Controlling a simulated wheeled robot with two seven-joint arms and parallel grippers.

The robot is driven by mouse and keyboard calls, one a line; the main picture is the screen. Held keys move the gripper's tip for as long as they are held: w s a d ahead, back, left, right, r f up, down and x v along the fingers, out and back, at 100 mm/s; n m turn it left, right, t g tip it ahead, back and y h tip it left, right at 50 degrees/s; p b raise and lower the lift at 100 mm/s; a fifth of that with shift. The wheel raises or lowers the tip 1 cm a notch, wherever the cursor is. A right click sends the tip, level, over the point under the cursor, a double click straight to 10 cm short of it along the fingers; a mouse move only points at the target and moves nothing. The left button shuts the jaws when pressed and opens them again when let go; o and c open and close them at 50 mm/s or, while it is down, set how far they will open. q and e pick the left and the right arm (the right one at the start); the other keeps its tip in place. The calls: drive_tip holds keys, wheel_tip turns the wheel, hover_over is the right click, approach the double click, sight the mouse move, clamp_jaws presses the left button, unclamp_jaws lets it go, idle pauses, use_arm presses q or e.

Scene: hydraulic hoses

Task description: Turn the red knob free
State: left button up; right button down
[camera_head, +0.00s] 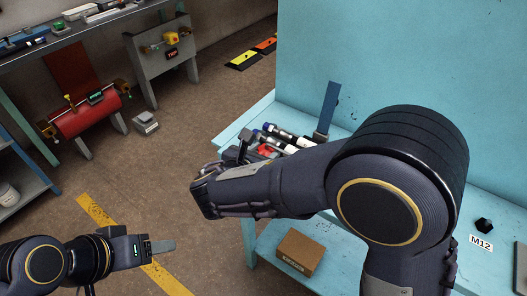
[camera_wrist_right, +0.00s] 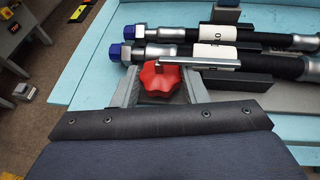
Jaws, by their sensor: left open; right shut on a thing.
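The red star-shaped knob (camera_wrist_right: 158,84) sits beside two black hoses (camera_wrist_right: 260,54) with blue end caps, under a thin metal bar (camera_wrist_right: 190,62). My right gripper (camera_wrist_right: 160,80) has one grey finger on each side of the knob and is shut on it. In the head view a bit of the red knob (camera_head: 266,150) shows at the near edge of the blue bench, behind my right arm, which hides most of the right gripper. My left gripper (camera_head: 160,247) is open and empty, out over the floor at the lower left, away from the bench.
The light-blue bench (camera_head: 262,108) has a dark-blue upright (camera_head: 327,108) and an M12 label (camera_head: 481,242) at the right. A cardboard box (camera_head: 300,251) lies on its lower shelf. A red cylinder on a stand (camera_head: 88,116) is across the floor. The floor left of the bench is open.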

drive_tip(key=n+y, duration=0.1)
drive_tip(key=n+t+y+b, duration=0.1)
drive_tip(key=shift+d+f+y, duration=0.1)
drive_tip(key=shift+d+y, duration=0.15)
drive_tip(key=shift+y, duration=0.05)
drive_tip(key=shift+s+n+y, duration=0.1)
drive_tip(key=shift+n+y, duration=0.2)
drive_tip(key=shift+n, duration=0.2)
drive_tip(key=c, duration=1.1)
unclamp_jaws()
drive_tip(key=v, duration=0.8)
